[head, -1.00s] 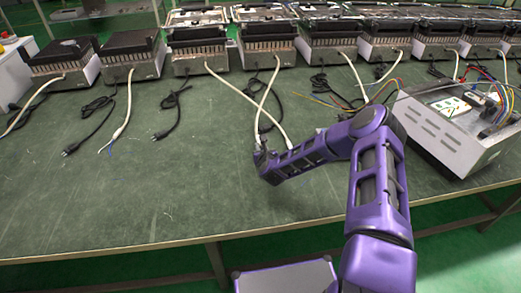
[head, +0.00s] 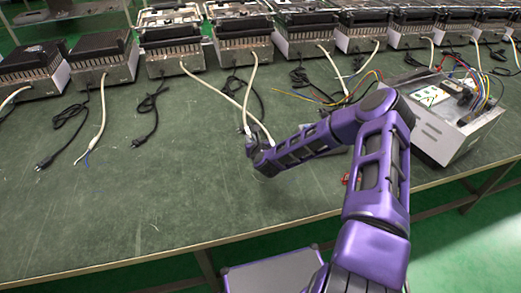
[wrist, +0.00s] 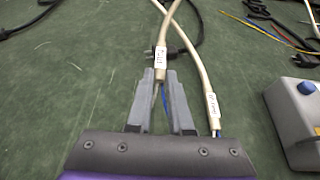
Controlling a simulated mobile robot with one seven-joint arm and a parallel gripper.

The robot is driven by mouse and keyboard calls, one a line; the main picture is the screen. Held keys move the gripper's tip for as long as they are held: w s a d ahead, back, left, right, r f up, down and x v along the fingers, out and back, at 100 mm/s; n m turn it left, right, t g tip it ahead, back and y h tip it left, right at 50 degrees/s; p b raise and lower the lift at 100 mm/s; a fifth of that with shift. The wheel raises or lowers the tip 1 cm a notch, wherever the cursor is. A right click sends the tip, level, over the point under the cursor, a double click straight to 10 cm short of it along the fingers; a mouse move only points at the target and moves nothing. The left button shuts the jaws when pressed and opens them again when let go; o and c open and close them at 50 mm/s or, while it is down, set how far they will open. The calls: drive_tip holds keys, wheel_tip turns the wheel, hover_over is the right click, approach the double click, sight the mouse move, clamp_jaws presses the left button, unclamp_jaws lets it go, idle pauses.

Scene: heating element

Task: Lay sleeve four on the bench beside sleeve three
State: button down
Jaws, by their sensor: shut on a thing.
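Two pale sleeves cross on the green bench (head: 170,205). The one from the fourth unit from the left, taken as sleeve four (head: 247,104), runs to my gripper (head: 251,145). The one from the third unit, taken as sleeve three (head: 213,86), ends just right of my gripper. In the wrist view my gripper (wrist: 164,78) is shut on the labelled end of sleeve four (wrist: 161,62), with blue wire below it. The labelled end of sleeve three (wrist: 211,103) lies to the right, apart from the fingers. The label writing is too small to read.
Heater units (head: 243,43) line the back of the bench. Black plugs and cords (head: 148,106) lie before them. An open grey box (head: 445,125) with coloured wires stands at right. A grey device with a blue button (wrist: 305,87) is right of my gripper. The front left bench is clear.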

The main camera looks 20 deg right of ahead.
drive_tip(key=shift+f+b, duration=0.35)
drive_tip(key=shift+f, duration=2.25)
drive_tip(key=shift+f, duration=0.2)
drive_tip(key=c, duration=0.8)
unclamp_jaws()
drive_tip(key=shift+r, duration=0.25)
drive_tip(key=p+v, duration=0.1)
drive_tip(key=v, duration=1.1)
drive_tip(key=shift+p, duration=0.35)
